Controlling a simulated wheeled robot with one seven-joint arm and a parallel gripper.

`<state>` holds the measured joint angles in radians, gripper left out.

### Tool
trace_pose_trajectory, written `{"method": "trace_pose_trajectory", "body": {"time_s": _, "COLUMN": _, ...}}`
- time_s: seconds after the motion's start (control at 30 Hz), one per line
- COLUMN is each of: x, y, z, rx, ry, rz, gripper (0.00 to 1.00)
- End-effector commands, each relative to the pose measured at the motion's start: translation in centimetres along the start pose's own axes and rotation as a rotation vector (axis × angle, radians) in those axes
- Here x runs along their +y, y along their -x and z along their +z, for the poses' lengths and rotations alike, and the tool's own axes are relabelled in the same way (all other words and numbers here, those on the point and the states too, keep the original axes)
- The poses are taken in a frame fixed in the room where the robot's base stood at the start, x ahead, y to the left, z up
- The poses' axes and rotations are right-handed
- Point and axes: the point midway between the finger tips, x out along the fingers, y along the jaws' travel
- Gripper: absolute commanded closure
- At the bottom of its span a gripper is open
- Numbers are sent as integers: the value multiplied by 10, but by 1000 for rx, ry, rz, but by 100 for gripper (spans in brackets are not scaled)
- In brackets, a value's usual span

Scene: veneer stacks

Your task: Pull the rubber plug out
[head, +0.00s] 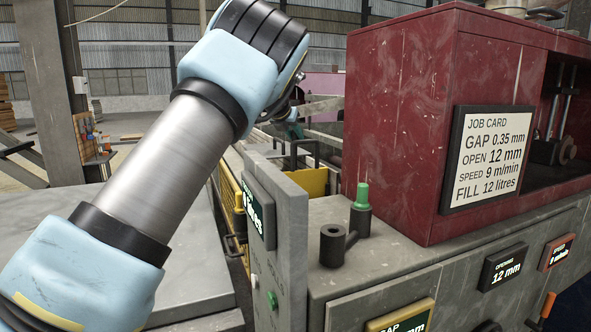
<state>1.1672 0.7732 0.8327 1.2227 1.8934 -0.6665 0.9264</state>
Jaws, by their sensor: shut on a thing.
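A green stopper-like piece (361,196) stands upright in a dark round socket (359,220) on the grey machine top. I cannot tell for sure that it is the rubber plug. A second dark cylinder (332,246) with a hole in its top stands in front of it, joined by a short bar. My gripper (293,114) is small and partly hidden beyond my raised arm, well behind and left of the green piece and apart from it. It appears shut on a pale flat piece (321,106) that sticks out to the right; its fingertips are not clear.
A tall red housing (400,120) with a job card (485,155) stands right of the socket. A grey upright panel (275,235) with a display stands to the left. Yellow framing (312,183) lies behind. The grey top is clear around the cylinders.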

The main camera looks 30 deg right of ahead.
Motion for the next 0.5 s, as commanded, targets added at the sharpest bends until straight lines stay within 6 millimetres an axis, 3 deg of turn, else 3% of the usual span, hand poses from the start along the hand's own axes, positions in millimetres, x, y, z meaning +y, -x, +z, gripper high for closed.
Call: {"method": "trace_pose_trajectory", "body": {"time_s": 0.5, "x": 0, "y": 10, "z": 14, "rx": -3, "ry": -1, "rz": 0, "gripper": 100}}
